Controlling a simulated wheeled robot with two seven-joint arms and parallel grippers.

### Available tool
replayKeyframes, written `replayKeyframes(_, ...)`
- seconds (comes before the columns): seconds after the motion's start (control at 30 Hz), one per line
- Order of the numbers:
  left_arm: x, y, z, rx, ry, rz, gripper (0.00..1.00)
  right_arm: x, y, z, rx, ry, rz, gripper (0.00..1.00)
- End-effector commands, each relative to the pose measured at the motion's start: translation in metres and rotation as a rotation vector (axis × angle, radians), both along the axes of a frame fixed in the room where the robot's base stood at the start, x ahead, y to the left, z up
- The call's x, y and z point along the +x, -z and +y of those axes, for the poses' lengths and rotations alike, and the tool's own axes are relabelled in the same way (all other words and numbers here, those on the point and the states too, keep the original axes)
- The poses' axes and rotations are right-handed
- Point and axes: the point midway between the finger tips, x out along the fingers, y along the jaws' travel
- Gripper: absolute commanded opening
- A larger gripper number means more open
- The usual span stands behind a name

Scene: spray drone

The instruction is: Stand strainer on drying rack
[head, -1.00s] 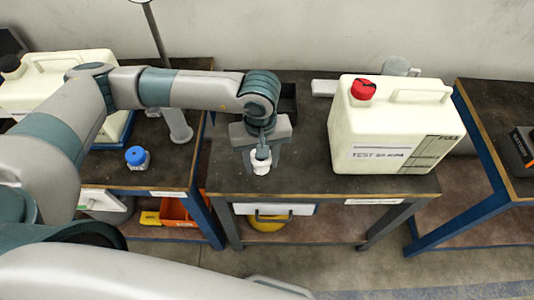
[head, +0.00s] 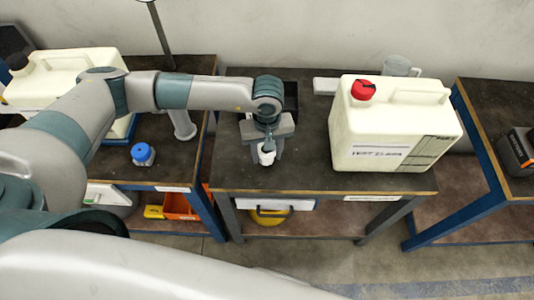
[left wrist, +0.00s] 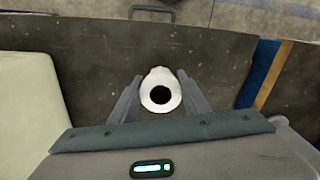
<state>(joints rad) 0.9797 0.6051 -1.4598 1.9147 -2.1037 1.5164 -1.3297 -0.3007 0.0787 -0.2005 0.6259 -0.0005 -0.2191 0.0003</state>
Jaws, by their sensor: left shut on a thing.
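A small white cylindrical piece with a dark round opening, which looks like the strainer (head: 266,154), is held between the fingers of my left gripper (head: 266,143). It also shows in the left wrist view (left wrist: 160,92), with one finger on each side and its dark opening facing the camera. My left gripper is shut on it, over the middle dark-topped table (head: 310,178), near its front left part. Whether the strainer touches the tabletop I cannot tell. I cannot make out a clear drying rack; a black open box (head: 291,97) sits behind the gripper, partly hidden. My right gripper is not in view.
A large cream canister (head: 385,135) with a red cap stands right of the gripper. A blue-capped bottle (head: 143,154) and another canister (head: 70,65) are on the left table. The tabletop between gripper and canister is clear.

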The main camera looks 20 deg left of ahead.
Motion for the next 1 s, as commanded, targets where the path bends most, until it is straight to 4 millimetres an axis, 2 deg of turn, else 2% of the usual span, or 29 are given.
replayKeyframes(0.03, -0.001, 0.004, 0.0, -0.001, -0.002, 0.003, 0.17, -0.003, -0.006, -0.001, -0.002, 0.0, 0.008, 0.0)
replayKeyframes(0.2, 0.0, 0.017, -0.001, -0.001, -0.001, 0.0, 0.17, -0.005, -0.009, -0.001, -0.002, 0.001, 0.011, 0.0)
replayKeyframes(0.63, 0.0, 0.022, 0.0, -0.001, -0.001, 0.0, 0.17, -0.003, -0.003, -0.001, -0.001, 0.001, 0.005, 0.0)
replayKeyframes(0.67, 0.0, 0.021, 0.0, -0.001, -0.001, 0.0, 0.5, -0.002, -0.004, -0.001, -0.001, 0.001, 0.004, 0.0)
replayKeyframes(0.7, 0.0, 0.021, 0.0, -0.001, -0.001, 0.0, 0.59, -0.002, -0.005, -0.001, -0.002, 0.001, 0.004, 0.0)
replayKeyframes(1.0, 0.0, 0.021, 0.0, -0.001, -0.001, 0.0, 0.61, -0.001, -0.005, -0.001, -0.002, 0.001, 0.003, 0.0)
